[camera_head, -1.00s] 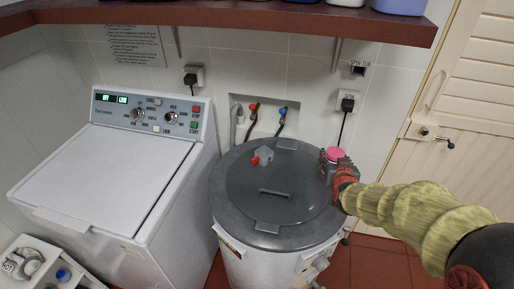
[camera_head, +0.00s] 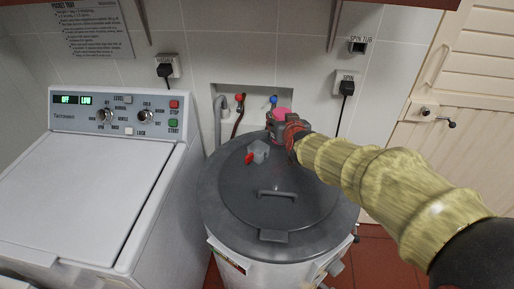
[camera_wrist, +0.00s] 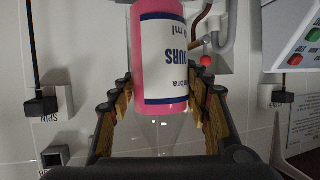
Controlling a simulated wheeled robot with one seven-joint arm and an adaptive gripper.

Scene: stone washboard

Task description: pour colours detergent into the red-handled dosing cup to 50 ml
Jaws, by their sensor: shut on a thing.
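The colours detergent is a pink bottle (camera_wrist: 160,30) with a white, blue-edged label, which reads upside down in the wrist view. My gripper (camera_wrist: 163,98) is shut on it, with fingers on both sides. In the head view my gripper (camera_head: 284,128) is over the back of the spin tub's lid, and only the bottle's pink top (camera_head: 282,113) shows. The grey dosing cup (camera_head: 260,151) with its red handle (camera_head: 249,159) stands on the lid, just left of and nearer than my gripper. The cup's fill level is too small to tell.
The round grey lid (camera_head: 240,190) has a raised handle (camera_head: 277,194) in front of the cup. A washing machine (camera_head: 90,190) stands at the left. Behind are taps (camera_head: 273,100) with hoses in a wall recess. A slatted door (camera_head: 430,100) is at the right.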

